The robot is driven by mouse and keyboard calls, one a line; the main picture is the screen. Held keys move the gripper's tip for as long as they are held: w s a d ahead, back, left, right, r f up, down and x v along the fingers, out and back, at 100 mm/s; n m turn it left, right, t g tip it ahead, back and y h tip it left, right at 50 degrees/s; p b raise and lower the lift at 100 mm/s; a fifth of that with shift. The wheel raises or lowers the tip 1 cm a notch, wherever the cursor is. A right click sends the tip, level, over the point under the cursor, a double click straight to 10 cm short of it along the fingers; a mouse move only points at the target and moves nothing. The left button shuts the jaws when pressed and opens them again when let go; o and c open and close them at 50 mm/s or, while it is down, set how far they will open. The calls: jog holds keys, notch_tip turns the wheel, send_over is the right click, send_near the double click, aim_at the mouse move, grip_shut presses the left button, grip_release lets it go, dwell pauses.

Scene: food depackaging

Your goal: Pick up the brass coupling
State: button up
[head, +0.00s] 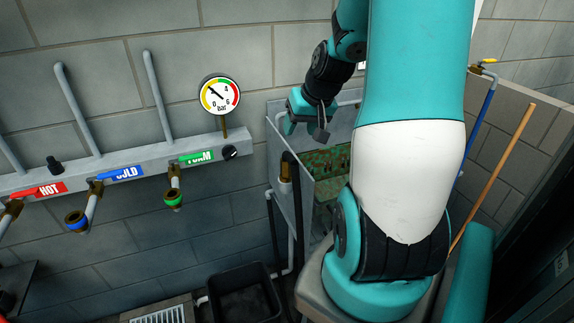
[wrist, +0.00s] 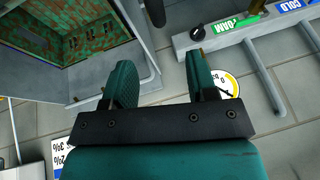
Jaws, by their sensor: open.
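A brass coupling (head: 285,178) shows in the head view at the end of a black hose, beside the left outer wall of the metal basin. My gripper (head: 306,127) is above the basin's left rim, higher than the coupling and apart from it. In the wrist view my gripper (wrist: 162,72) is open, with nothing between its two teal fingers. I cannot make out the coupling in the wrist view. A black rounded piece (wrist: 154,12), perhaps the hose, shows at the top edge there.
The metal basin (head: 296,190) has a stained green-brown inside. A wall rail (head: 110,172) carries HOT, COLD and FOAM valves, with a pressure gauge (head: 219,95) above. A black bin (head: 243,292) stands on the floor. A wooden pole (head: 492,178) leans at the right.

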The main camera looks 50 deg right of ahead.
aim_at(288, 152)
jog(key=p+x, duration=0.1)
jog(key=x, duration=0.4)
jog(key=shift+w+f, duration=0.15)
jog(key=shift+f, duration=0.25)
jog(key=shift+d+p+x, duration=0.1)
jog(key=shift+p+x, duration=0.45)
jog(key=shift+x, duration=0.75)
jog(key=shift+d+p+x, duration=0.15)
jog(key=shift+p+x, duration=0.4)
jog(key=shift+x, duration=0.8)
grip_shut()
